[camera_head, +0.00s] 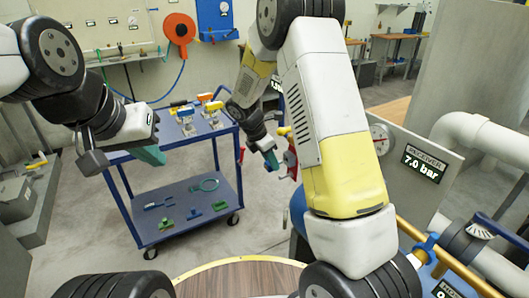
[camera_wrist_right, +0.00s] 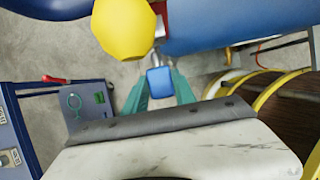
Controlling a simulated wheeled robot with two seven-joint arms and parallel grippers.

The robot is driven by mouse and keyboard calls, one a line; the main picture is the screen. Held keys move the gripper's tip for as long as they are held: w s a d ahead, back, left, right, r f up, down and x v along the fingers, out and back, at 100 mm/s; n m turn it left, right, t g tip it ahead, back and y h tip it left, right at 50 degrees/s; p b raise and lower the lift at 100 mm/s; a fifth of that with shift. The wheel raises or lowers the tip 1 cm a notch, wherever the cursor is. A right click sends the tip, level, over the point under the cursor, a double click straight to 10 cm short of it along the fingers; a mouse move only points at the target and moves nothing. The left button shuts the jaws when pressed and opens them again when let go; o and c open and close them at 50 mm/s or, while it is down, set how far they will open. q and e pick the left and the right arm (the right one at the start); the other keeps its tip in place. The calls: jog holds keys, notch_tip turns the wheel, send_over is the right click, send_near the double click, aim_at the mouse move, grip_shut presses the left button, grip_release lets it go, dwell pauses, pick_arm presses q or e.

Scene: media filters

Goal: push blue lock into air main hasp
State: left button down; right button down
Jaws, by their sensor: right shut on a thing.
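In the right wrist view, the blue lock (camera_wrist_right: 160,82) sits between the teal fingertips of my right gripper (camera_wrist_right: 160,88), which is shut on it. The lock's grey shackle points up toward a red part (camera_wrist_right: 162,20), which looks like the hasp, beside a large blue body. I cannot tell whether the shackle is in a hole there. In the head view, my right gripper (camera_head: 272,160) is close to the red hasp (camera_head: 291,160); the lock is too small to make out there. My left gripper (camera_head: 150,155) hangs over the cart's left side, its finger gap unclear.
A yellow ball-shaped part (camera_wrist_right: 122,28) is close to the lock's upper left in the wrist view. A blue cart (camera_head: 178,188) with locks and tags stands at left. A gauge panel reading 7.0 bar (camera_head: 425,165) and white pipes (camera_head: 480,135) are at right.

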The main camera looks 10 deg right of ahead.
jog(key=shift+w+d, duration=0.15)
jog(key=shift+d, duration=0.2)
dwell(0.5)
jog(key=shift+w+d, duration=0.25)
jog(key=shift+d, duration=0.35)
jog(key=shift+w+d, duration=0.2)
jog(key=shift+d, duration=0.35)
jog(key=shift+d, duration=0.15)
jog(key=c, duration=0.9)
grip_release()
jog(key=shift+c, duration=0.2)
